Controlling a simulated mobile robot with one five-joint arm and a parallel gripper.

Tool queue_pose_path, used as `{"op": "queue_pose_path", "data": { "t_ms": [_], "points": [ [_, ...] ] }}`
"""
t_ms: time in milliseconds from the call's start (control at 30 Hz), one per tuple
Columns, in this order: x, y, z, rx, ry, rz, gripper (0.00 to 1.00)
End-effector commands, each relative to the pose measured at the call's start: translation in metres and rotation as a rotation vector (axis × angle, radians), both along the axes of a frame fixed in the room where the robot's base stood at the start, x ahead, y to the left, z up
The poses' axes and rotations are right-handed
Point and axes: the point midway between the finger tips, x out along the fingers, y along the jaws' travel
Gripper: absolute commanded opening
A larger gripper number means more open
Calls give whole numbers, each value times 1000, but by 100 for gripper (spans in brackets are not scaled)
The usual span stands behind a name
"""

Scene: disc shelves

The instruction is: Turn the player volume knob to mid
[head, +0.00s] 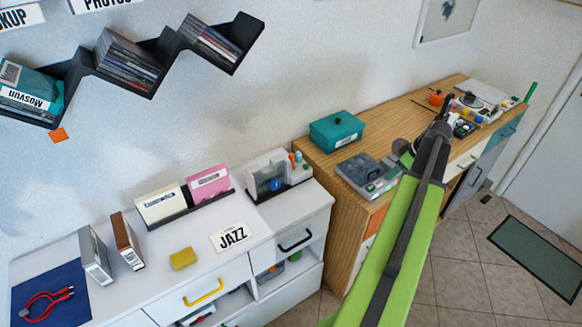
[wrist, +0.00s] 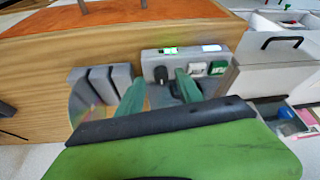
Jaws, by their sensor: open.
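The player (head: 372,178) is a grey device on the near end of the wooden counter, with a green light on its panel. In the wrist view its grey panel (wrist: 205,53) has a lit green display, a pale display, and white and green buttons. The volume knob (wrist: 158,76) looks black and round, below the green display. My gripper (wrist: 160,82) is open, with one green finger on each side of the knob in the picture. I cannot tell whether the fingers touch it. The knob's pointer mark is too small to read. My arm hides the fingertips in the head view.
A teal box (head: 337,131) stands behind the player on the wooden counter (head: 310,158). A grey slotted holder (wrist: 100,82) is left of the panel in the wrist view. A white cabinet (head: 292,212) adjoins the counter. More devices (head: 485,98) stand at the counter's far end.

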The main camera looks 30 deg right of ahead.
Motion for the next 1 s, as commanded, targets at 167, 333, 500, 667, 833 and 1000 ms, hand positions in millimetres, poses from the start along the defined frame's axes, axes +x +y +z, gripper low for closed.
{"op": "queue_pose_path", "data": {
  "t_ms": [167,333,500,667,833,1000],
  "points": [
    [-18,-1,56,0,1,-4,43],
    [-32,-4,92,-1,1,-6,43],
    [-47,-7,128,-2,1,-5,43],
    [-61,-9,162,-2,1,-7,43],
    [-30,17,139,19,25,-2,43],
    [-2,43,131,37,50,-7,43]
  ]
}}
